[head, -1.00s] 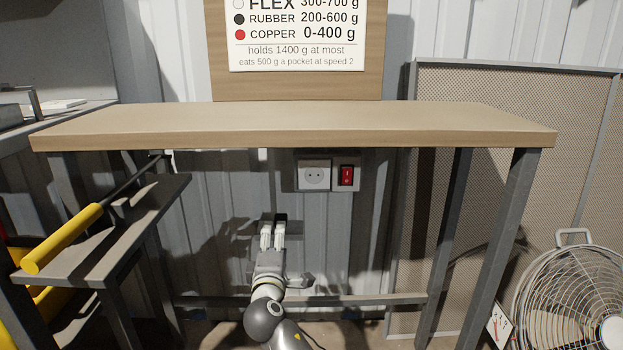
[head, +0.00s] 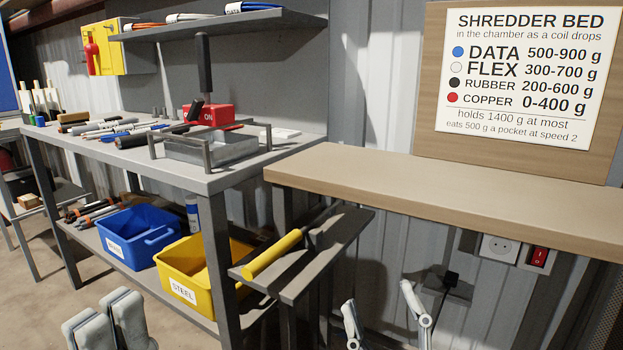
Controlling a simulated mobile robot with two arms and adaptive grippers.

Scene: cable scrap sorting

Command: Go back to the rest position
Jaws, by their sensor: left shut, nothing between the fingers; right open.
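My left gripper (head: 101,310) is at the bottom left of the head view. Its two pale fingers are side by side, shut, with nothing seen between them. My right gripper (head: 377,296) is at the bottom centre, below the wooden shelf. Its two thin fingers stand wide apart and nothing is between them.
A grey workbench (head: 190,178) with cable pieces and a red unit (head: 208,115) stands at left. Blue (head: 138,249) and yellow bins (head: 215,305) sit on its lower shelf. A yellow-handled tool (head: 272,254) lies beside the wooden shelf (head: 440,190). A socket (head: 499,247) and red switch (head: 539,257) are under it.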

